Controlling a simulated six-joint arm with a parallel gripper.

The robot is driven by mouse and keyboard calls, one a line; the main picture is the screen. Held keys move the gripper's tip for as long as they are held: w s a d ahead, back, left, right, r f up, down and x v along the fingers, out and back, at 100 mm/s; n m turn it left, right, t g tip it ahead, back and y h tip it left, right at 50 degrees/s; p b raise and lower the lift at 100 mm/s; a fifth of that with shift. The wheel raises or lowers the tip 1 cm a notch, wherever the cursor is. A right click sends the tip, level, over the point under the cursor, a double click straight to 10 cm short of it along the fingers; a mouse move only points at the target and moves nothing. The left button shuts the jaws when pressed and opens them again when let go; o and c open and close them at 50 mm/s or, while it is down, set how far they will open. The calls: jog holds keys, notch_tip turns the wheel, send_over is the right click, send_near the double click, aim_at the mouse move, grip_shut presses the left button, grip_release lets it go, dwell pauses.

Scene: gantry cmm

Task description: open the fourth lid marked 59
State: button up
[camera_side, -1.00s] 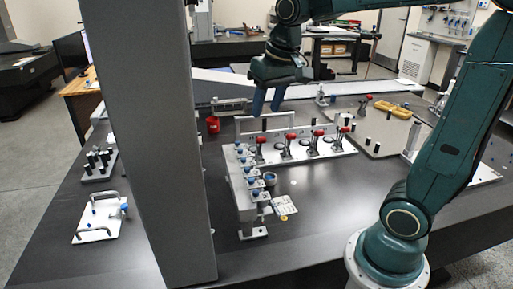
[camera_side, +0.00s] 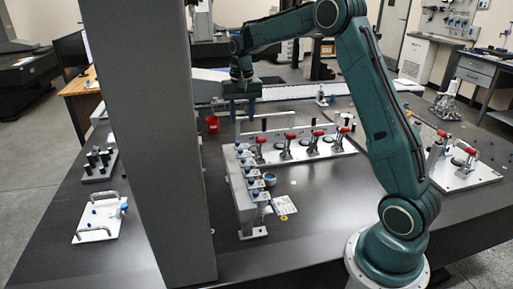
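No lid with a readable 59 shows; the markings are too small to read. A row of small blue-topped parts (camera_side: 250,170) runs along a grey stepped fixture (camera_side: 243,206) at the middle of the table. I cannot tell whether these are the lids. Behind and right of it, a white plate (camera_side: 343,150) carries several red-handled clamps (camera_side: 317,134). My gripper (camera_side: 241,114) points down above the back of the table, behind and left of the plate. Its two fingers look apart, with nothing seen between them. It is clear of the fixture.
A red cup-like part (camera_side: 212,124) stands close below and left of my gripper. A grey column (camera_side: 150,140) rises at the left. A white tray with handles (camera_side: 98,218) lies at the far left. Another plate with red-handled clamps (camera_side: 465,172) is at the right. The front table is clear.

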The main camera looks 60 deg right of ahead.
aim_at(243, 158)
jog(key=shift+w+d+f, duration=0.35)
jog(key=shift+d+f, duration=0.2)
jog(key=shift+f, duration=0.15)
jog(key=shift+f, duration=0.15)
notch_tip(243, 158, down, 14)
jog(key=shift+r, duration=0.25)
grip_shut()
dwell(0.3)
